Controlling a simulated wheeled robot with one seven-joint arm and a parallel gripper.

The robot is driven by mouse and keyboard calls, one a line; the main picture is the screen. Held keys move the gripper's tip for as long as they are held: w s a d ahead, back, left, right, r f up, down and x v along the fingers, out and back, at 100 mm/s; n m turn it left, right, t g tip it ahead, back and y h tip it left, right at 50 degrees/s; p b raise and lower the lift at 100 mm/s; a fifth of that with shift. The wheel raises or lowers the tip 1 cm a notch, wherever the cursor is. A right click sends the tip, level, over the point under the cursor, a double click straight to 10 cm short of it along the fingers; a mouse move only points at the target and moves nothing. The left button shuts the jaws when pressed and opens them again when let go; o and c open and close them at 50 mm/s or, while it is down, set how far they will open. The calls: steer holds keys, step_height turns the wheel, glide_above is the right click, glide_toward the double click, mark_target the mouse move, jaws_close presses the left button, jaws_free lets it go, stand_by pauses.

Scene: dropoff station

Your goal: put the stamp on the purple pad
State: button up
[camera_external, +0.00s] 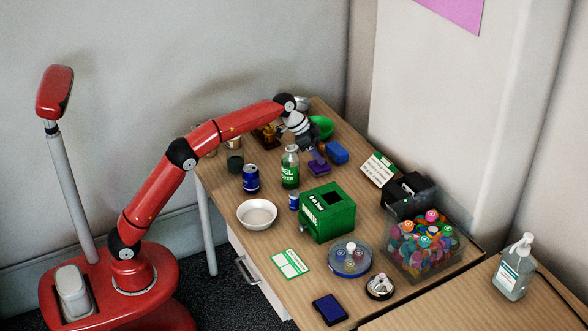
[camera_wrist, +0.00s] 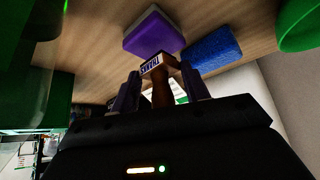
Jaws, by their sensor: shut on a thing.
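My gripper (camera_external: 312,149) is over the far part of the table, just above and beside the purple pad (camera_external: 319,167). In the wrist view my gripper (camera_wrist: 160,88) is shut on the stamp (camera_wrist: 160,70), which has a brown handle and a block with a lettered white label. The purple pad (camera_wrist: 153,34) shows just beyond the stamp's block, slightly to the left. The stamp looks close to the pad; whether they touch I cannot tell. In the external view the stamp is too small and hidden to make out clearly.
A blue sponge-like block (camera_external: 337,152) lies right beside the pad. A green bowl (camera_external: 322,127) stands behind. A green-labelled bottle (camera_external: 290,168) and a blue can (camera_external: 251,178) stand to the left. A green box (camera_external: 328,213) stands in front.

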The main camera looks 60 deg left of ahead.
steer(key=shift+f, duration=0.8)
steer(key=shift+f, duration=0.2)
steer(key=o, duration=1)
